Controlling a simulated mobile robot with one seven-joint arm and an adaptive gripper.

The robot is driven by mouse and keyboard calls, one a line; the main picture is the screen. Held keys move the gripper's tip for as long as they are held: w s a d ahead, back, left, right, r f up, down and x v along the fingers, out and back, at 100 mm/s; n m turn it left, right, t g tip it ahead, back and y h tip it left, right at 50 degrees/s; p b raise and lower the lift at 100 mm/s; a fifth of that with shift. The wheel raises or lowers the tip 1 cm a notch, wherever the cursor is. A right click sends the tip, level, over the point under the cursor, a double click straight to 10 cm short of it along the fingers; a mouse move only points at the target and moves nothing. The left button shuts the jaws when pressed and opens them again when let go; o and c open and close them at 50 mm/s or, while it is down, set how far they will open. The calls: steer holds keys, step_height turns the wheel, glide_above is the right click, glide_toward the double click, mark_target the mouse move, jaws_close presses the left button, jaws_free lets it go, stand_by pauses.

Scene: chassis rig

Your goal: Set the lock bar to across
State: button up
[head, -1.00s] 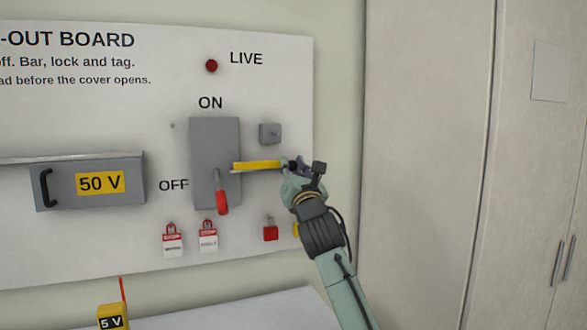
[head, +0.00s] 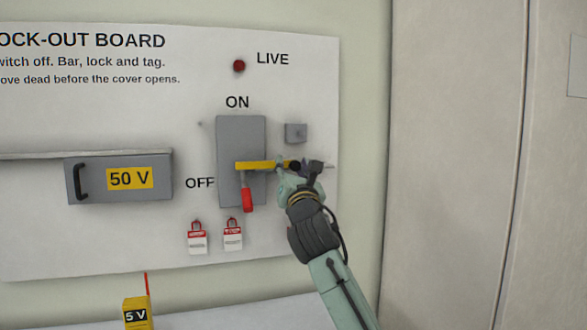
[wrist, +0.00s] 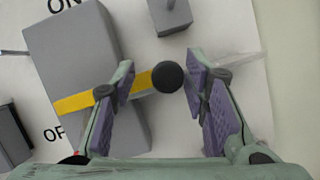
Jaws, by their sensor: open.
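The yellow lock bar (head: 262,165) lies nearly level across the right part of the grey switch box (head: 229,140). It also shows in the wrist view (wrist: 78,102), with a dark round knob (wrist: 167,77) at its right end. My gripper (head: 307,165) is at the bar's right end. In the wrist view my gripper (wrist: 166,95) is open, with one purple-padded finger on each side of the knob; I see gaps between knob and pads. The red switch handle (head: 247,199) hangs down below the bar, near OFF. My fingers partly hide the bar's right end.
A small grey block (head: 296,133) sits above the bar's right end. A 50 V cover (head: 120,180) is at left, and a yellow 5 V meter (head: 137,313) stands below. A tall cabinet (head: 455,170) is at right.

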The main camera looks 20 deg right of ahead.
steer(key=shift+s+d, duration=0.1)
steer(key=shift+s, duration=0.15)
steer(key=v, duration=1.1)
steer(key=shift+s, duration=0.25)
steer(key=shift+s+f, duration=0.1)
steer(key=shift+f, duration=0.1)
